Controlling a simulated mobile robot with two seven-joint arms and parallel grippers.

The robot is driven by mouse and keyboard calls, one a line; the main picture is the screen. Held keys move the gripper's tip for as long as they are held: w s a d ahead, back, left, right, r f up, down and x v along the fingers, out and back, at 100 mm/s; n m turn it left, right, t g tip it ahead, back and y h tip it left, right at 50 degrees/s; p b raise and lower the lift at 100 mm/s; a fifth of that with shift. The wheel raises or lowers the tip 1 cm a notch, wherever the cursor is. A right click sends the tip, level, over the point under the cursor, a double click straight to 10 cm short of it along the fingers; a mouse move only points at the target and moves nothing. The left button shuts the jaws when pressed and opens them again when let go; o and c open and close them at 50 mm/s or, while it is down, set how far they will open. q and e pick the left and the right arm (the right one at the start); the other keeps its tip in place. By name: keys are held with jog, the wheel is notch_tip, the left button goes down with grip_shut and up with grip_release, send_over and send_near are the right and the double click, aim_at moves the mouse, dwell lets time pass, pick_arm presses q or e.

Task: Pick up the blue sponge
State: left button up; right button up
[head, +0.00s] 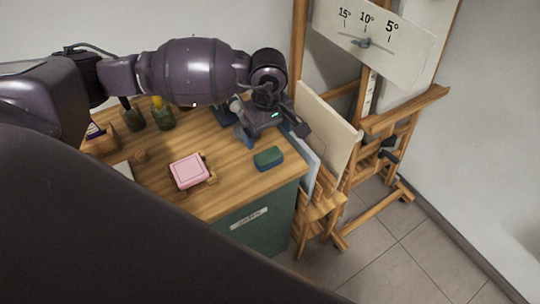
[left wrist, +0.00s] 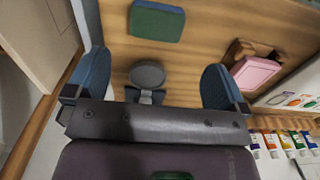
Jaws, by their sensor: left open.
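The blue sponge (head: 268,158) has a green top and lies flat on the wooden cabinet top, near its right front edge. In the left wrist view the sponge (left wrist: 156,22) shows at the top, beyond the fingertips. My left gripper (head: 271,130) is just behind the sponge in the head view, apart from it. In the left wrist view the gripper (left wrist: 157,82) has its two blue fingers spread wide. A dark grey round object (left wrist: 148,75) shows between them, and I cannot tell what it is. My right gripper is not in view.
A pink block (head: 189,171) sits in a wooden holder left of the sponge. Bottles (head: 162,114) stand at the back left. A canvas board (head: 325,125) and wooden easel (head: 375,125) stand close at the right. The wood between the pink block and the sponge is clear.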

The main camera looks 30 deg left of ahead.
aim_at(270, 157)
pick_arm(q)
notch_tip(270, 157, down, 4)
jog(key=shift+w+r, duration=0.1)
jog(key=shift+f, duration=0.85)
notch_tip(270, 157, down, 4)
jog(key=shift+d+p, duration=0.1)
jog(key=shift+p, duration=0.3)
jog(key=shift+f, duration=0.4)
jog(key=c, duration=0.8)
jog(key=shift+r, duration=0.5)
notch_tip(270, 157, up, 19)
jog(key=shift+b, duration=0.35)
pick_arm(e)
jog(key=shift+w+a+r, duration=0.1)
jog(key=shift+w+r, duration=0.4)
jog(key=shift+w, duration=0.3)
